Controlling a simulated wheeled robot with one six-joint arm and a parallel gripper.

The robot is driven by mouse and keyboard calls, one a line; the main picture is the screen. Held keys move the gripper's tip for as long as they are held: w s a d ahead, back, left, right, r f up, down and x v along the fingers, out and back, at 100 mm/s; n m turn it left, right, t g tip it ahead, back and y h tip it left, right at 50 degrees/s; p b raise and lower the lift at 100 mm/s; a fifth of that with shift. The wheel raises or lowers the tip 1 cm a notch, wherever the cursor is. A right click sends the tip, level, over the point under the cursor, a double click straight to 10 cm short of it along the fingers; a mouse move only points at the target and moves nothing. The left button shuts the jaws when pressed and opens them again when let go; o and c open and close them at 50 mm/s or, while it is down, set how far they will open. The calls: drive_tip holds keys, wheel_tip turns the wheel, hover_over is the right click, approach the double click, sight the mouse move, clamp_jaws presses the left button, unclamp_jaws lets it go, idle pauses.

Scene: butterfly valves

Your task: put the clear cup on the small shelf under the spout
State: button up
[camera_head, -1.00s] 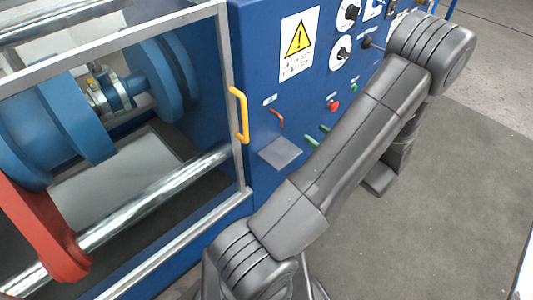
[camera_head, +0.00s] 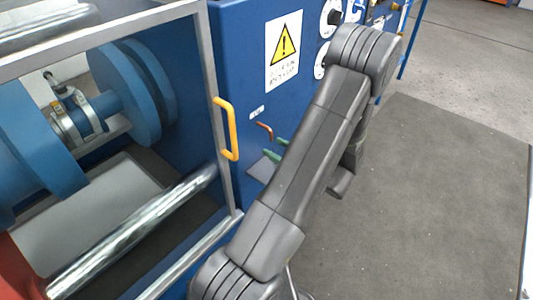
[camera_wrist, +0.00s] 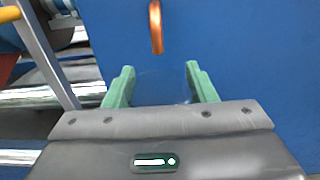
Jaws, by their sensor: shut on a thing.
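My gripper (camera_wrist: 160,88) has two green fingers, set apart around a nearly invisible clear cup (camera_wrist: 158,86), of which only a faint outline shows. The copper-orange spout (camera_wrist: 156,27) is on the blue panel, straight beyond the gap between the fingers in the wrist view. In the head view the spout (camera_head: 265,130) is just above and left of the green fingertips (camera_head: 276,150). The small grey shelf (camera_head: 260,169) juts from the panel below the spout, partly hidden by my gripper and arm. I cannot make out the cup in the head view or the shelf in the wrist view.
A yellow handle (camera_head: 231,128) stands out on the metal door frame (camera_head: 222,140) left of the shelf. A warning sign (camera_head: 284,50) and knobs are above on the blue panel (camera_head: 235,60). Clear grey floor (camera_head: 440,190) lies to the right.

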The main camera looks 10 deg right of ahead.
sight(258, 146)
drive_tip(key=x, duration=0.4)
drive_tip(key=shift+w+a, duration=0.2)
drive_tip(key=shift+a, duration=0.05)
drive_tip(key=shift+s+d+f+b, duration=0.1)
drive_tip(key=shift+f+b, duration=0.65)
drive_tip(key=shift+f, duration=1)
drive_tip(key=shift+f, duration=0.1)
drive_tip(key=shift+f, duration=0.15)
drive_tip(key=o, duration=1)
drive_tip(key=shift+c, duration=0.2)
drive_tip(key=shift+r, duration=0.3)
drive_tip(key=p+v, duration=0.1)
drive_tip(key=v, duration=1.1)
drive_tip(key=shift+p, duration=0.35)
